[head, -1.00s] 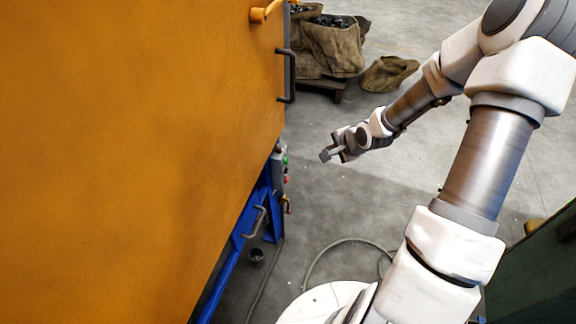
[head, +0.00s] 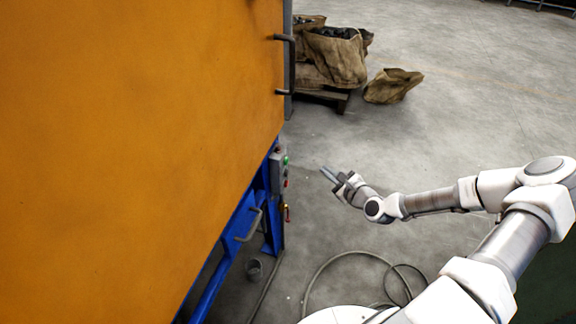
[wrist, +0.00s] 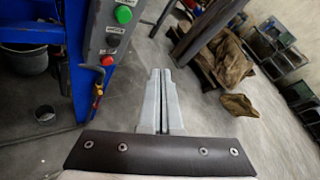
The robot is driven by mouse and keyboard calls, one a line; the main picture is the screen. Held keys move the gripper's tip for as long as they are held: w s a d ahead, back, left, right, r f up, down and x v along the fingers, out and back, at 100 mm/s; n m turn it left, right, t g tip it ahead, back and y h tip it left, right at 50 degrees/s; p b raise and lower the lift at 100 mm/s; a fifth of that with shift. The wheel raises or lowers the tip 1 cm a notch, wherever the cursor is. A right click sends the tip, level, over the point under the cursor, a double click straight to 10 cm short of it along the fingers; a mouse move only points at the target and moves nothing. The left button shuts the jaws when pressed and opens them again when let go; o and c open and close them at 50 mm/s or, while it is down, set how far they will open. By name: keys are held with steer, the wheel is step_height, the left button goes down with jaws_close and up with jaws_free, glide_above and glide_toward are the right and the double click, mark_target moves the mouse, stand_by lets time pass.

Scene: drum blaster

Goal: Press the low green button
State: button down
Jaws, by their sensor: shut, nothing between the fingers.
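A grey control box (head: 279,170) is mounted on the blue leg frame at the right edge of the orange machine. Its round green button (head: 285,160) faces right. In the wrist view the green button (wrist: 123,14) is near the top edge, above a dark button (wrist: 113,41) and a red button (wrist: 107,60). My gripper (head: 325,172) is shut and empty, to the right of the box and apart from it. In the wrist view the shut fingers (wrist: 160,73) point forward, with the box to their left.
The large orange panel (head: 130,130) fills the left side, with a dark handle (head: 285,64) at its edge. A red-and-yellow valve (wrist: 98,86) sits below the box. A hose (head: 330,262) lies on the floor.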

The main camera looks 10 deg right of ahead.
stand_by(0.4)
steer(key=w+a, duration=0.4)
steer(key=a, duration=0.3)
steer(key=shift+w+a+p, duration=0.2)
steer(key=shift+a+p, duration=0.1)
steer(key=shift+p, duration=0.15)
stand_by(1.8)
steer(key=shift+w+a, duration=0.25)
steer(key=shift+a, duration=0.15)
steer(key=shift+w+a, duration=0.2)
steer(key=shift+a, duration=0.15)
stand_by(0.8)
steer(key=shift+s+d+b, duration=0.3)
steer(key=shift+s+d, duration=0.15)
steer(key=shift+d, duration=0.3)
steer(key=shift+s+d+b, duration=0.15)
steer(key=shift+s+d, duration=0.25)
steer(key=shift+d, duration=0.3)
steer(key=shift+s+d+b, duration=0.15)
steer(key=shift+s+d, duration=0.3)
steer(key=shift+d, duration=0.3)
steer(key=shift+s+d+b, duration=0.15)
steer(key=shift+s+d, duration=0.25)
steer(key=shift+d, duration=0.3)
